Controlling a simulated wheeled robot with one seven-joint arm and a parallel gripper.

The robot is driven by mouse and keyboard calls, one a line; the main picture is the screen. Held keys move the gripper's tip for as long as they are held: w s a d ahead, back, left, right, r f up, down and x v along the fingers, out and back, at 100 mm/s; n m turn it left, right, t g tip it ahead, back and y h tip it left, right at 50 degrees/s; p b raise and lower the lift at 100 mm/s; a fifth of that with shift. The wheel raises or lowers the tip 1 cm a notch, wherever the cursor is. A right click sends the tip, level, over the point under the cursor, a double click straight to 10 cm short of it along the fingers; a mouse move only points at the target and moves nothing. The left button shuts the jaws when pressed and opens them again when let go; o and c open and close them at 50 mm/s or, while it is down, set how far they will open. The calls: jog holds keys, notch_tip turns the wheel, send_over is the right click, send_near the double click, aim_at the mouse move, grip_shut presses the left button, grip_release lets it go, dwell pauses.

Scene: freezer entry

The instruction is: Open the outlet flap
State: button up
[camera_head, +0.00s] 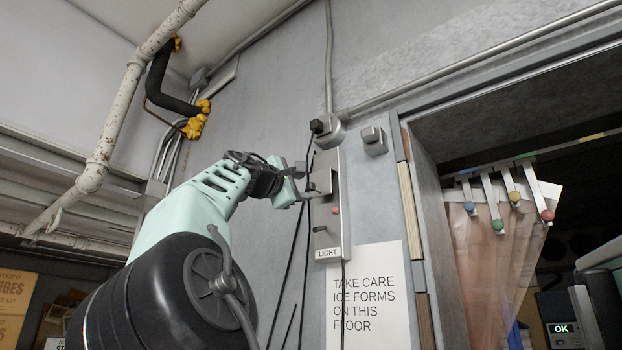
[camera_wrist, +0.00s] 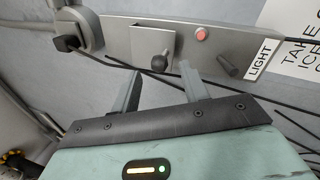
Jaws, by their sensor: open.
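The grey wall panel (camera_head: 331,225) carries a square metal flap (camera_wrist: 153,40) with a dark round knob (camera_wrist: 159,63) at its lower edge in the wrist view. In the head view the flap (camera_head: 323,181) is on the upper panel, partly behind my gripper's fingertips. My gripper (camera_head: 303,184) is left of the panel, pointing at it. In the wrist view my gripper (camera_wrist: 161,82) is open and empty, with the knob just beyond and between its two fingers. Contact with the knob cannot be told. What lies behind the flap is hidden.
A red button (camera_wrist: 201,34) and a dark lever (camera_wrist: 229,67) sit beside the flap, near the LIGHT label (camera_head: 328,253). A plugged socket (camera_head: 327,130) is above, with black cables (camera_head: 293,255) hanging down. The doorway with strip curtains (camera_head: 495,245) is at right.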

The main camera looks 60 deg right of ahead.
aim_at(309, 187)
jog(key=p+x, duration=0.2)
jog(key=x, duration=0.3)
grip_shut()
jog(key=shift+f, duration=0.1)
